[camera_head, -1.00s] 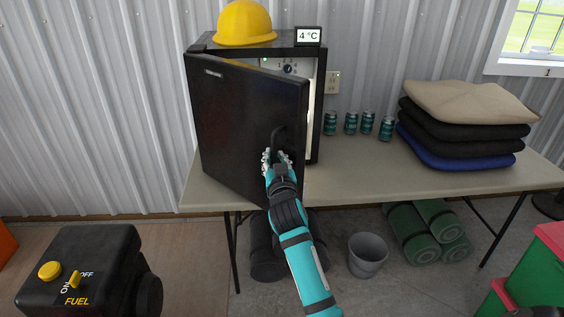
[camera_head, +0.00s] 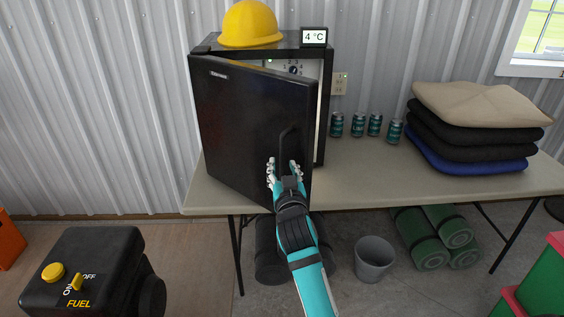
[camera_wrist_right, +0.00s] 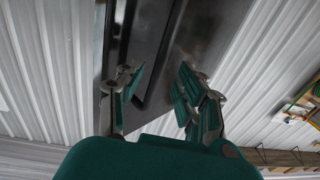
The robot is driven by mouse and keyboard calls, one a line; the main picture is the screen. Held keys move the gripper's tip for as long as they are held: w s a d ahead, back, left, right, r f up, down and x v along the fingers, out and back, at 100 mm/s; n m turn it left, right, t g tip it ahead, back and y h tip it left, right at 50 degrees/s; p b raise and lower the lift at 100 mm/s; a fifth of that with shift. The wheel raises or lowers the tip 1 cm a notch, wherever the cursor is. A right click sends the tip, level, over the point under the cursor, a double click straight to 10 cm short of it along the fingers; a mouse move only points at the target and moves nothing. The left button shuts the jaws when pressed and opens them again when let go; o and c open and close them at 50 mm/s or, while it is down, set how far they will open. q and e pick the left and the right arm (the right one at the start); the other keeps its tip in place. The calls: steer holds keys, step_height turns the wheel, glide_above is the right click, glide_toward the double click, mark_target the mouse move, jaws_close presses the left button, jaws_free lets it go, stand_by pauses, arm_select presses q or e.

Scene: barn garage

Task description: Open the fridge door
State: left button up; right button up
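The black mini fridge (camera_head: 322,140) stands on the table, and its door (camera_head: 240,120) is partly open, swung out toward me with a lit gap along its right side. The dark handle (camera_head: 287,145) is on the door's right part. My right gripper (camera_head: 284,165) is at the handle's lower end with its fingers spread. In the right wrist view the open fingers (camera_wrist_right: 158,85) stand on either side of the handle (camera_wrist_right: 158,60), with visible gaps; I see no grip on it. My left gripper is in neither view.
A yellow hard hat (camera_head: 250,24) and a temperature display (camera_head: 314,37) sit on the fridge. Several cans (camera_head: 356,125) and stacked cushions (camera_head: 470,130) are to the right on the table (camera_head: 350,185). A fuel generator (camera_head: 85,270) stands at lower left, a grey bucket (camera_head: 373,260) below.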

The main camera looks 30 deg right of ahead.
steer(key=shift+v, duration=1.8)
